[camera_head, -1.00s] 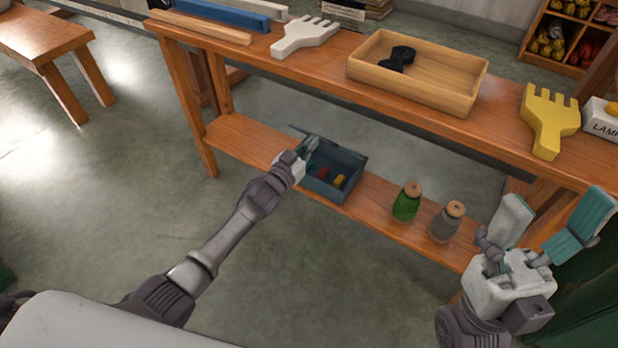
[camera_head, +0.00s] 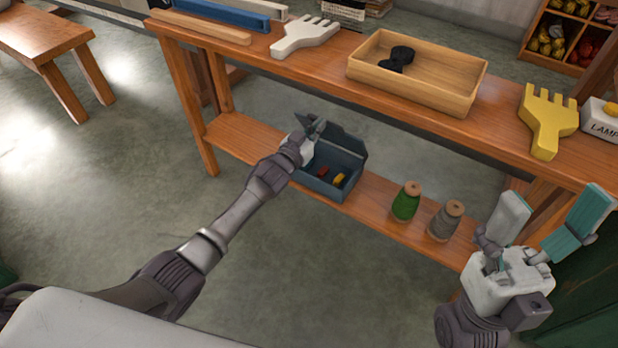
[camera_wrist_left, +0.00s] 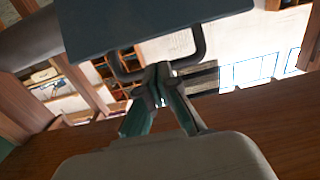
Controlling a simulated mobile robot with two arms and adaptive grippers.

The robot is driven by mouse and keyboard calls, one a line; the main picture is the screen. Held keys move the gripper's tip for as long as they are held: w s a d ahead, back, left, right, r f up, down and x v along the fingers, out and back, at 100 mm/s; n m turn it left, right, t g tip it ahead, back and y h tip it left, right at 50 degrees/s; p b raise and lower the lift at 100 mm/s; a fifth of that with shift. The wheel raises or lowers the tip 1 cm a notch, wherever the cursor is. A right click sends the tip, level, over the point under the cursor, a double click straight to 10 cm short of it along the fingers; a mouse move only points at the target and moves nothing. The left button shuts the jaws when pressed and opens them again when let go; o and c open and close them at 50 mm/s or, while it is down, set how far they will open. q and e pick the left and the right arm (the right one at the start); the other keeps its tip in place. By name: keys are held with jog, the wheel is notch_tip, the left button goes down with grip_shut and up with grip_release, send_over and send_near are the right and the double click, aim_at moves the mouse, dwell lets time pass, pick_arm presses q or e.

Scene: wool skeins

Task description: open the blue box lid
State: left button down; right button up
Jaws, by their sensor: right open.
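The blue box (camera_head: 319,187) stands on the low shelf, with red and yellow pieces inside. Its lid (camera_head: 343,143) is raised at the back, its inner face partly showing. My left gripper (camera_head: 316,129) is at the lid's upper left part. In the left wrist view, the teal fingers of this gripper (camera_wrist_left: 160,80) come together on the dark bar handle of the lid (camera_wrist_left: 150,22). My right gripper (camera_head: 553,218) is open and empty at the right, in front of the bench.
A green spool (camera_head: 405,203) and a grey spool (camera_head: 445,222) stand on the low shelf (camera_head: 378,217) right of the box. The bench top above holds a wooden tray (camera_head: 425,92), a white comb (camera_head: 304,37) and a yellow comb (camera_head: 546,122).

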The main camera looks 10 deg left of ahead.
pick_arm(q)
jog(key=shift+w+d+r, duration=0.3)
jog(key=shift+w+r, duration=0.15)
jog(key=shift+w, duration=0.25)
